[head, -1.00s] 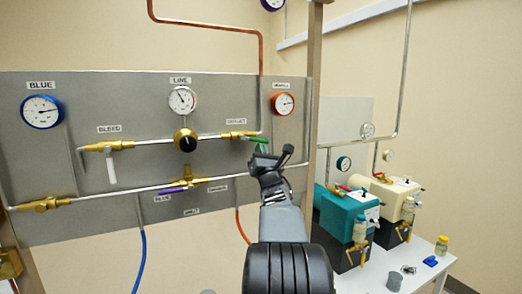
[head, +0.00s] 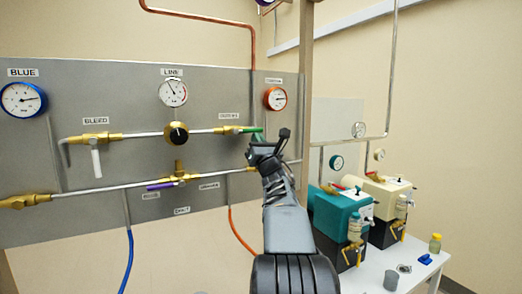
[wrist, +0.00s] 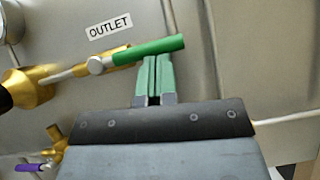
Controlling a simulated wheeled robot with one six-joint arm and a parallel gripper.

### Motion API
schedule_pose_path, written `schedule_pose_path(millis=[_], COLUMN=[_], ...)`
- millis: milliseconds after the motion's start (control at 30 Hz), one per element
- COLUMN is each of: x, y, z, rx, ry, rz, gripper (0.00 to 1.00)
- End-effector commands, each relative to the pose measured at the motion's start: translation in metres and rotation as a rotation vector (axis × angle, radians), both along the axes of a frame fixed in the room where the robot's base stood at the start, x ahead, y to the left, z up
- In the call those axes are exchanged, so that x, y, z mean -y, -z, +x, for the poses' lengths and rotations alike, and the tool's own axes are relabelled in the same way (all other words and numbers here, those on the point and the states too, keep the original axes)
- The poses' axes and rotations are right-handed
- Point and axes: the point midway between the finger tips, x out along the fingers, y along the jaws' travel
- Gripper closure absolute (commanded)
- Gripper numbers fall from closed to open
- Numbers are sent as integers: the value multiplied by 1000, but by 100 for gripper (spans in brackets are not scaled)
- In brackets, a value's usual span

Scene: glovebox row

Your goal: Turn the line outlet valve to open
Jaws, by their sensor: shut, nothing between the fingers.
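The outlet valve has a brass body (head: 228,130) on the upper pipe of the grey panel, under a label that reads OUTLET (wrist: 109,24) in the wrist view. Its green lever (wrist: 148,50) points right from the pivot, roughly along the pipe line. In the head view the green lever (head: 252,130) is partly hidden by my gripper. My gripper (wrist: 153,60) is shut and empty. Its fingertips are just below the middle of the lever in the wrist view; I cannot tell whether they touch it.
A black-knobbed regulator (head: 176,134) and the bleed valve's white lever (head: 96,163) are left of the outlet. A purple lever (head: 161,186) sits on the lower pipe. A post (head: 304,80) stands right of the panel, with teal and cream pumps (head: 341,213) beyond.

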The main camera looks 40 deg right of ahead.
Motion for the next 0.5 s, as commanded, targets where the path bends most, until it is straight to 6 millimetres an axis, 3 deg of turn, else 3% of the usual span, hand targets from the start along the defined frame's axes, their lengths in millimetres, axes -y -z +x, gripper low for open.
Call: schedule_pose_path(millis=[267,500], x=[1,0], y=[1,21], z=[-1,-2], rx=[1,0], ry=[2,1], rz=[0,1], gripper=[100,100])
